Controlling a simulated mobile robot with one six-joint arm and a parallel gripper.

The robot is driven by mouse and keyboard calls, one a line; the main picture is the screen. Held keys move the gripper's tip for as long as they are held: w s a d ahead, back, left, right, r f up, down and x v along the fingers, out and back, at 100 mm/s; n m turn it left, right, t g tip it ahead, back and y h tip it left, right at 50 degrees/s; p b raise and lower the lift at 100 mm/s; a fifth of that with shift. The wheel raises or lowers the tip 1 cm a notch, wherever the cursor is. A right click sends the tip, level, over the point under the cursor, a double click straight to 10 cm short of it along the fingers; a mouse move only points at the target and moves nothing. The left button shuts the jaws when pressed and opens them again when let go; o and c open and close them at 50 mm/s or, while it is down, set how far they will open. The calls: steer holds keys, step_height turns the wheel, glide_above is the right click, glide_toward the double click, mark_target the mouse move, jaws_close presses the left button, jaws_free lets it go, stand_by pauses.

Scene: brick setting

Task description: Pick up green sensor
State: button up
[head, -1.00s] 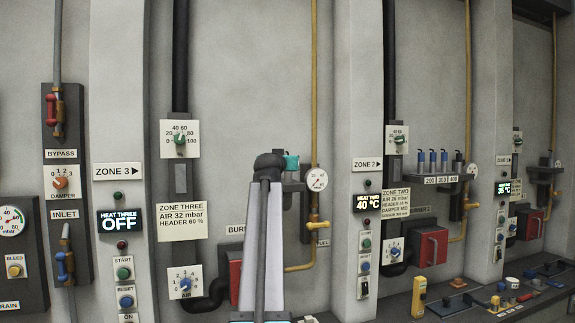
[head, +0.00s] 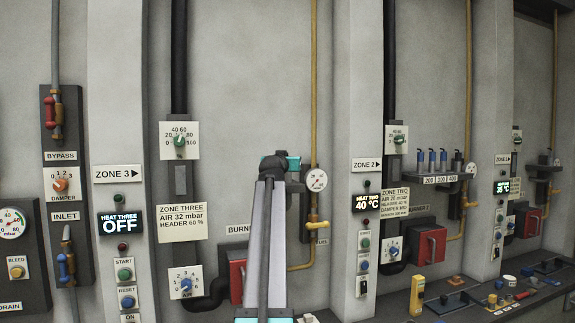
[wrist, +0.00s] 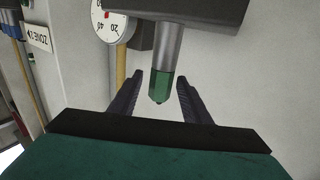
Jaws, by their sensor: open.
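The green sensor (wrist: 161,85) shows in the wrist view as a green hexagonal piece with a small dark tip on a silver cylinder (wrist: 168,50). The cylinder meets a dark grey bracket (wrist: 195,8) at the top of that view. My gripper (wrist: 160,77) is open, with one dark finger on each side of the green piece. Gaps show on both sides, and I see no contact. In the head view my gripper (head: 293,162) is mostly hidden behind my own arm, in front of the wall near a round gauge. The sensor is hidden there.
The round white gauge (head: 316,180) on a yellow pipe (head: 314,90) stands close to the right of my gripper; the gauge also shows in the wrist view (wrist: 108,24). A red box (head: 237,280) is lower left. A shelf with blue-topped sensors (head: 432,160) is farther right.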

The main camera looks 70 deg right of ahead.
stand_by(0.4)
jaws_close()
steer(key=shift+r, duration=0.15)
steer(key=shift+r+b, duration=1.4)
steer(key=shift+r, duration=1.95)
steer(key=s+a+b, duration=0.3)
steer(key=a+b, duration=0.2)
steer(key=a, duration=1.2)
steer(key=shift+a, duration=0.4)
